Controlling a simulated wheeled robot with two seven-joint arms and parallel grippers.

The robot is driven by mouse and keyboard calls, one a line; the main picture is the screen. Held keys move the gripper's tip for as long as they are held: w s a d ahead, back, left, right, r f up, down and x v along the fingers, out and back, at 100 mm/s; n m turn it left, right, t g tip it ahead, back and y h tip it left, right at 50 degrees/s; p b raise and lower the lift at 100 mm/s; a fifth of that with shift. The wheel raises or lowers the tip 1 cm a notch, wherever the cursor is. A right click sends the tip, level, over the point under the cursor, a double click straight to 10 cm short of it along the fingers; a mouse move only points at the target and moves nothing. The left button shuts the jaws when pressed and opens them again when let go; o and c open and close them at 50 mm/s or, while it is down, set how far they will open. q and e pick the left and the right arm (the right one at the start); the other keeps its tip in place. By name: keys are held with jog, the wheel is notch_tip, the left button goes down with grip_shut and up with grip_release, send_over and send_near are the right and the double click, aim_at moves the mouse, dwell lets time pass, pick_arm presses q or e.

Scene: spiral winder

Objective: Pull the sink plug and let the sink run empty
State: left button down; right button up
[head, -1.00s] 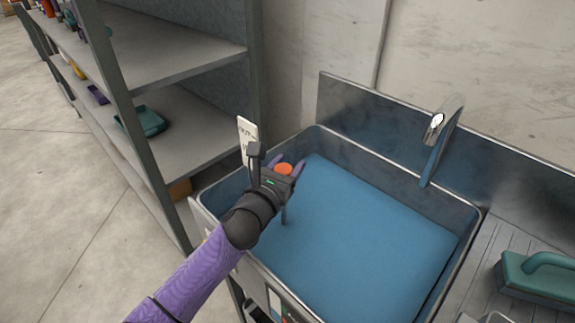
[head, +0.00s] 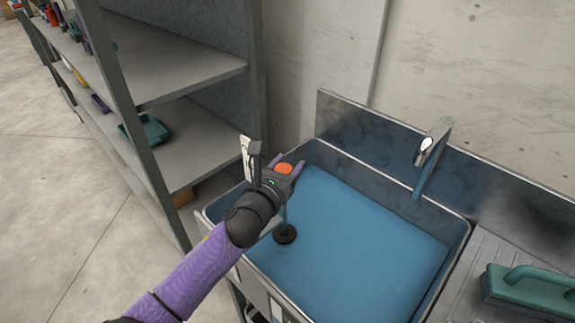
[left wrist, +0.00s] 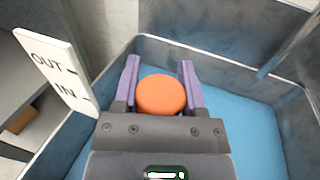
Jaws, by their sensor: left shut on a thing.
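The sink plug has an orange knob (head: 284,169), a thin stem and a dark round disc (head: 285,235) at its lower end. My left gripper (head: 286,171) is shut on the knob, with its purple fingers on either side; the knob also shows in the left wrist view (left wrist: 161,95). The disc shows against the blue water (head: 350,240) in the metal sink (head: 462,235). The drain hole cannot be made out. A white sign (left wrist: 57,68) marked OUT and IN stands beside the gripper. My right gripper is not in view.
A metal tap (head: 432,146) rises at the sink's back right. A green-handled block (head: 530,288) lies on the drainboard (head: 480,250) at the right. A grey shelf unit (head: 180,70) with a green tray (head: 146,131) stands close at the left.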

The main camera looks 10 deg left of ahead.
pick_arm(q)
jog(key=c, duration=0.6)
grip_release()
jog(key=shift+r, duration=0.35)
jog(key=o, duration=0.5)
jog(key=shift+c, duration=0.2)
jog(key=shift+f, duration=0.1)
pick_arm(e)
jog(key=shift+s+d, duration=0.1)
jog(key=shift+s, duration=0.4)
pick_arm(q)
jog(key=shift+s+a, duration=0.1)
jog(key=shift+s, duration=0.25)
jog(key=p+v, duration=0.2)
jog(key=v, duration=0.7)
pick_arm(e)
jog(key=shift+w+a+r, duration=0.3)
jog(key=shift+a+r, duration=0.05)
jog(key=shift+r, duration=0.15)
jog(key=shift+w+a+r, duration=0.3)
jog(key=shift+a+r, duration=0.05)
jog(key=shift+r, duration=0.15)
pick_arm(q)
jog(key=shift+s+f, duration=0.1)
jog(key=shift+s, duration=0.05)
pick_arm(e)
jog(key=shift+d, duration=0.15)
